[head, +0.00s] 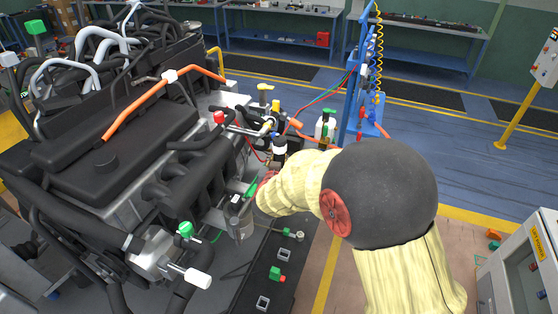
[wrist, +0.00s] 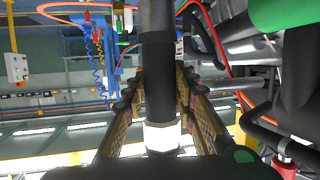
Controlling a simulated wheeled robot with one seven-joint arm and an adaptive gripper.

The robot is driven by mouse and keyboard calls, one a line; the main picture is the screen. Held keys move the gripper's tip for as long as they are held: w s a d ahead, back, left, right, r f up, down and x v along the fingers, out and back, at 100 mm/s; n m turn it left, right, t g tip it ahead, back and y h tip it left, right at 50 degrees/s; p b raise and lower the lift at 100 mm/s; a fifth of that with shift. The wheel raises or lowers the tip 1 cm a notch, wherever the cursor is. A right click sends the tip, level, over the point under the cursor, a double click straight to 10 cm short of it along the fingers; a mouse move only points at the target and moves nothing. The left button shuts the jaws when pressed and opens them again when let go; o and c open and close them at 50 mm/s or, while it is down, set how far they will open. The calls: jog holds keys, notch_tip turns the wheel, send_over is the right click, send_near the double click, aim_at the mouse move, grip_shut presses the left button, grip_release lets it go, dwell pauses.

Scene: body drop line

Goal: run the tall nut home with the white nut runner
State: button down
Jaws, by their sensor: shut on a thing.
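My gripper (wrist: 160,75) is shut on a dark cylindrical tool with a white band, which looks like the white nut runner (wrist: 161,137). In the wrist view the runner runs upright between the two fingers, and its upper end leaves the picture. In the head view a black and white body, apparently the same runner (head: 280,146), stands up beside the engine, just above my gripper (head: 267,184). My arm covers most of the gripper there. I cannot make out the tall nut for certain, nor whether the runner touches it.
The engine (head: 110,130) with hoses and an orange cable (head: 145,98) fills the left side. A blue stand (head: 368,105) with coiled hoses stands behind my arm. A dark strip (head: 262,278) with small blocks lies below. Open floor (head: 455,165) is at right.

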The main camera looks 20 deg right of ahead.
aim_at(279, 154)
jog(key=shift+s+f+b, duration=0.1)
jog(key=shift+f+b, duration=0.25)
jog(key=shift+f, duration=0.45)
dwell(3.5)
jog(key=shift+r, duration=0.1)
jog(key=shift+r+p, duration=0.6)
jog(key=shift+r, duration=0.05)
jog(key=shift+r+p, duration=1.45)
jog(key=shift+r, duration=0.65)
jog(key=shift+f, duration=0.1)
